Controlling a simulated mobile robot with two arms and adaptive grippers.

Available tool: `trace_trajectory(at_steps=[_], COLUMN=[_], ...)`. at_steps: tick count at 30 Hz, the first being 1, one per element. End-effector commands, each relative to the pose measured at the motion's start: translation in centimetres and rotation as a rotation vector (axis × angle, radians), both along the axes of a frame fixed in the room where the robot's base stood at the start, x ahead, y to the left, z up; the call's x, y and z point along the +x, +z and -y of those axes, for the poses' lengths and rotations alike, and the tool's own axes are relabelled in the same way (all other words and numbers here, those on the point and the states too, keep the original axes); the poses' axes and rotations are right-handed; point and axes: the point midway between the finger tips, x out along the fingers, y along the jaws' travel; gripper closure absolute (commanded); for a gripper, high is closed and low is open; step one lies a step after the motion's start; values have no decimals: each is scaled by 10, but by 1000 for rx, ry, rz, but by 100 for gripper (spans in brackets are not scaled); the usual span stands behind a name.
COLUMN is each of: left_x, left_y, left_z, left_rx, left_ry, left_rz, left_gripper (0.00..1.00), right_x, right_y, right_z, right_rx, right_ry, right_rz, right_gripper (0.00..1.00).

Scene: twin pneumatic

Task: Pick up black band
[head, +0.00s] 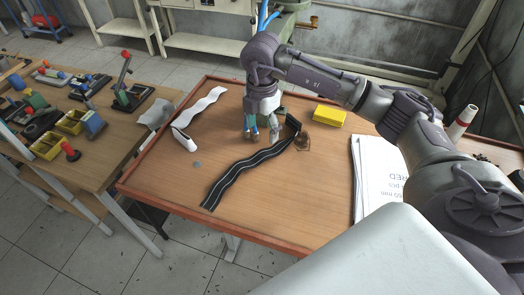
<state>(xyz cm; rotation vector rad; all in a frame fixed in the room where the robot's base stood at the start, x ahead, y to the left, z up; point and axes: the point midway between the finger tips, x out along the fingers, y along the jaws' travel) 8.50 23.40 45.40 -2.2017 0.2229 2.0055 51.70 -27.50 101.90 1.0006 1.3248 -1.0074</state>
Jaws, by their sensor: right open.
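The black band (247,167) is a long wavy strip with pale lines along it. It lies on the wooden table (290,212) and runs from the front left up toward the middle back, where its far end rises near a small brown object. My right gripper (262,136) is open and points down, just behind and to the left of the band's far part. I cannot tell whether its fingertips touch the table or the band. My left gripper is out of view.
A yellow block (329,117) stands right of the gripper, and a brown round object (303,142) sits by the band. White printed sheets (377,180) lie at the right. A white wavy strip (203,104) and a white device (184,140) lie at the left. The table's front is clear.

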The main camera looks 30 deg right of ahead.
Motion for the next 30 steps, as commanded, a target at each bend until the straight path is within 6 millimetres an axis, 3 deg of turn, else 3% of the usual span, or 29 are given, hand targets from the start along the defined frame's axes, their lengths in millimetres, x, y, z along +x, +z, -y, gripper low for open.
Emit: trace_trajectory(at_steps=[4,13,21,30], left_x=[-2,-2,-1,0], left_y=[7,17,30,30], left_z=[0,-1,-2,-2], left_rx=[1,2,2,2], left_ry=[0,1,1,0], left_rz=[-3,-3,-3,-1], left_gripper=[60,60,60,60], right_x=[0,0,2,2], right_y=[-25,-48,-85,-90], right_z=[0,4,9,9], right_rx=[1,2,4,4], right_ry=[1,1,4,4], right_rz=[-2,-3,0,2], right_gripper=[29,29,29,32])
